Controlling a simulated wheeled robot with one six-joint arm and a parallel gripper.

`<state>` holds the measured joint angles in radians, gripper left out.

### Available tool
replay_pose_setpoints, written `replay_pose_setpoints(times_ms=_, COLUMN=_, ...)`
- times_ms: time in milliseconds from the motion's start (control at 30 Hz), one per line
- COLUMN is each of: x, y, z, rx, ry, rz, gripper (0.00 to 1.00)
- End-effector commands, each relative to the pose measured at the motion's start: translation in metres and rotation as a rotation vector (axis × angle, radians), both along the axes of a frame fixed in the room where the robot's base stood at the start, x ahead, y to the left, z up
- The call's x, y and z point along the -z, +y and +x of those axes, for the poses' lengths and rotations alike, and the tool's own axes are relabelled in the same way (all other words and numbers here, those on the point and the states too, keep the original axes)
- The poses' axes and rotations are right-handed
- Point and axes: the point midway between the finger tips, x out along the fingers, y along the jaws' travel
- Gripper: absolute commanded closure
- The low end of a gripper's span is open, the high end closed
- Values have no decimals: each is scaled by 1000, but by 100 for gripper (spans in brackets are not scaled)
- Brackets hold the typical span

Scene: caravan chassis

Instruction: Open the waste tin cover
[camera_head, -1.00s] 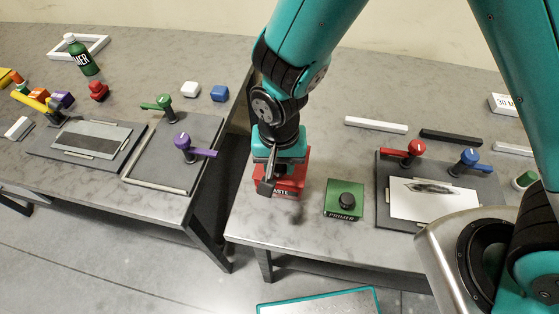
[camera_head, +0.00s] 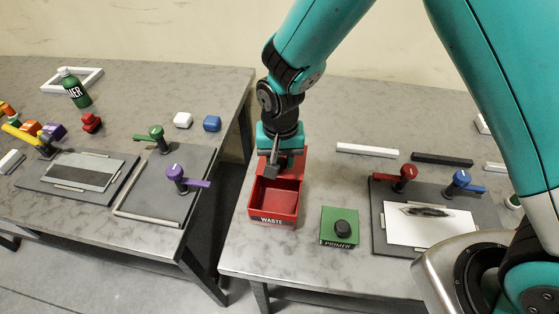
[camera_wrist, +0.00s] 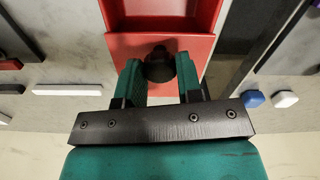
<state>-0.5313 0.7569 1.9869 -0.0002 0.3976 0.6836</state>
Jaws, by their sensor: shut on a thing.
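The red waste tin (camera_head: 284,216) stands at the left end of the right-hand table, with its name on its front. Its top is uncovered and the red inside shows. The red cover (camera_head: 298,163) is at the tin's back edge, partly hidden by my gripper (camera_head: 274,158). In the wrist view, the cover (camera_wrist: 118,50) has a dark round knob (camera_wrist: 160,66). My gripper's teal fingers (camera_wrist: 160,76) are shut on this knob from both sides. The tin's open inside (camera_wrist: 165,12) shows at the top of that view.
A green primer box (camera_head: 339,228) with a black knob stands right of the tin. Farther right is a dark board (camera_head: 383,242) with red and blue levers. A gap separates this table from the left one. Pale and dark bars lie behind.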

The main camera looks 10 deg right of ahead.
Motion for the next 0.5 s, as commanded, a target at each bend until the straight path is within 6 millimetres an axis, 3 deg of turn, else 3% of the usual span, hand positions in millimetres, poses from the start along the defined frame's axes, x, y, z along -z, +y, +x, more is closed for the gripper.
replay_pose_setpoints(times_ms=33, x=-1, y=0, z=0, rx=-2, ry=-2, rz=1, gripper=60)
replay_pose_setpoints(times_ms=100, x=-1, y=0, z=0, rx=-2, ry=-1, rz=1, gripper=44)
replay_pose_setpoints(times_ms=133, x=0, y=0, z=0, rx=-2, ry=-1, rz=1, gripper=41)
replay_pose_setpoints(times_ms=500, x=-7, y=1, z=0, rx=-1, ry=-3, rz=2, gripper=41)
